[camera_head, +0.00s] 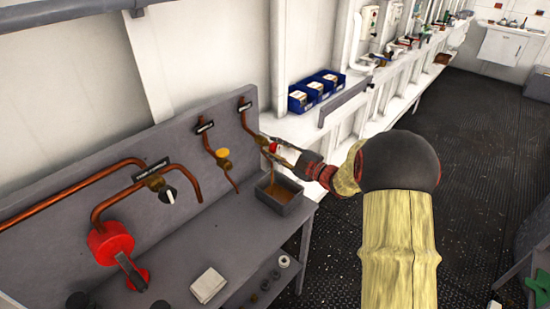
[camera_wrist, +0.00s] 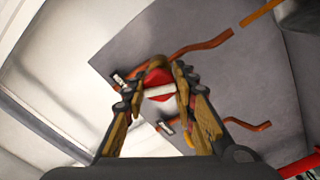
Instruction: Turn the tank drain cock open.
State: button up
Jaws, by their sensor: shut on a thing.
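The cock with a red handle (camera_head: 274,147) sits on the right-hand copper pipe (camera_head: 254,124) of the grey back panel. In the wrist view the red and white handle (camera_wrist: 158,86) lies between my fingers, the white bar running across from one finger to the other. My gripper (camera_head: 281,150) is shut on this handle; it also shows in the wrist view (camera_wrist: 158,92). Below the cock a thin orange-brown line (camera_head: 272,178) runs down to a grey tray (camera_head: 288,208) with brown inside; it looks like liquid. The label above the pipe is too small to read.
A second pipe has a yellow-handled cock (camera_head: 223,154). Farther left are a black-and-white knob (camera_head: 168,196) and a red valve body (camera_head: 110,242). A white block (camera_head: 208,285) lies on the bench. Blue bins (camera_head: 318,90) stand on the ledge behind. Open deck lies right.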

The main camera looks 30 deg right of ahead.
jog(key=shift+f+n+b, duration=0.1)
jog(key=shift+n+b, duration=2.2)
jog(key=shift+b, duration=0.5)
jog(key=o, duration=1.2)
jog(key=shift+c, duration=0.2)
jog(key=v, duration=1.2)
